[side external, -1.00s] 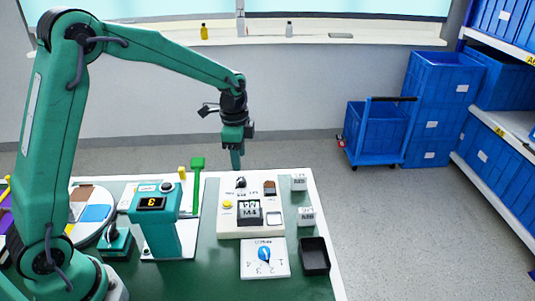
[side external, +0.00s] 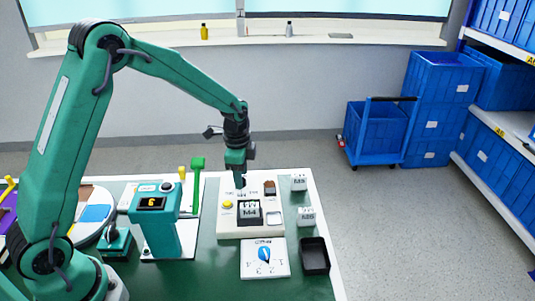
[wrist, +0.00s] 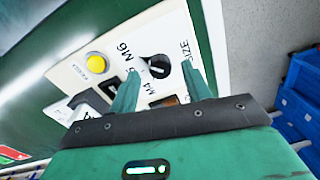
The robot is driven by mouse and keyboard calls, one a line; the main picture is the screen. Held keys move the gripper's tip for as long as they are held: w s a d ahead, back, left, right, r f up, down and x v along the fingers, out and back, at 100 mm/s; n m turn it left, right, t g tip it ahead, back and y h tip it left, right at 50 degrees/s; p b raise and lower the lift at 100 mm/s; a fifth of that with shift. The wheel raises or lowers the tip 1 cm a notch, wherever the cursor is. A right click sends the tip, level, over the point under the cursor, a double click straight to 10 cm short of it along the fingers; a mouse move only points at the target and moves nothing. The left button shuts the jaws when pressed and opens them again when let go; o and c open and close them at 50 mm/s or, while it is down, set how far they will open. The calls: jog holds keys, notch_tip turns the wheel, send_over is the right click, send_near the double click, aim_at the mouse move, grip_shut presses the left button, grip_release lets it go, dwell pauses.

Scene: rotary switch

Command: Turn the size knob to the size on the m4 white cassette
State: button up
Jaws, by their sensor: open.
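The black size knob (wrist: 158,66) is on the cream panel (wrist: 72,74) in the wrist view, between the fingers of my open gripper (wrist: 160,68). I cannot tell whether either finger touches it. Labels M6, M4 and SIZE are printed around the knob; I cannot tell which its pointer meets. In the side view my gripper (side external: 240,182) comes down over the far part of the panel (side external: 229,218) and hides the knob. The white cassette marked M4 (side external: 249,211) sits in a black holder mid-panel.
Two white cassettes, M5 (side external: 299,182) and M8 (side external: 306,216), stand right of the panel. A black tray (side external: 314,256) and a white dial card (side external: 264,259) with a blue pointer lie in front. A teal display stand (side external: 161,218) is at left. A yellow button (wrist: 95,62) is on the panel.

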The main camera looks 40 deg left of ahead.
jog(key=shift+f, duration=0.7)
jog(key=shift+c, duration=0.5)
jog(key=c, duration=0.8)
jog(key=shift+a+n, duration=0.1)
jog(key=shift+n, duration=0.8)
jog(key=shift+c, duration=0.4)
jog(key=shift+n, duration=4.3)
jog(key=shift+d, duration=0.2)
